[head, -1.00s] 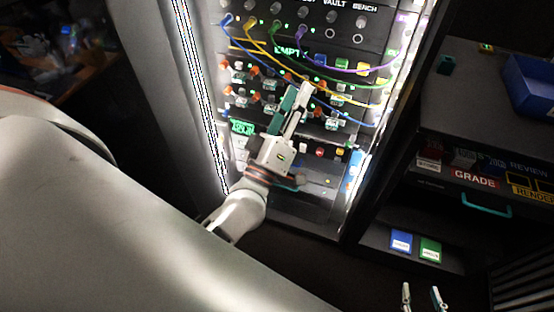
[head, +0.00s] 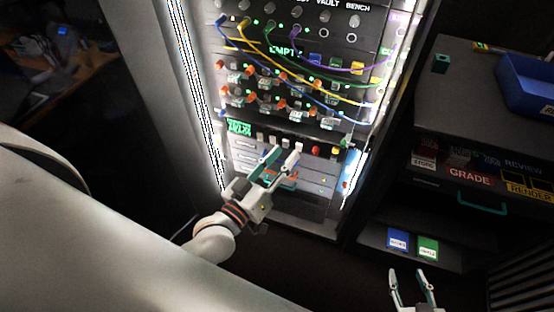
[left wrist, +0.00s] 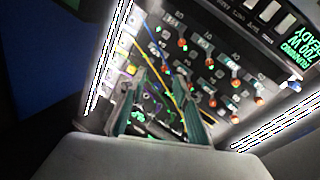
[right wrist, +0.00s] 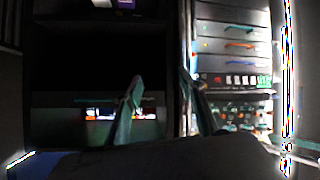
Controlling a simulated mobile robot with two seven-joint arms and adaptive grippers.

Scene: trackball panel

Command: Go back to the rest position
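My left gripper (head: 284,160) is in front of the lower part of the lit rack panel (head: 314,205), below the rows of orange-tipped switches. Its two fingers are spread with nothing between them; they also show apart in the left wrist view (left wrist: 165,100). My right gripper (head: 411,275) is at the bottom right of the head view, in front of the dark shelf unit. Its fingers are apart and empty, also in the right wrist view (right wrist: 160,95). Whether the left fingertips touch the panel cannot be told.
Blue, yellow, green and purple cables (head: 300,67) hang across the panel's upper part. To the right stands a dark cabinet (head: 470,90) with a blue bin (head: 527,85) on top and a teal handle (head: 482,203). A blue card (head: 397,240) and a green card (head: 428,248) lie on its lower shelf.

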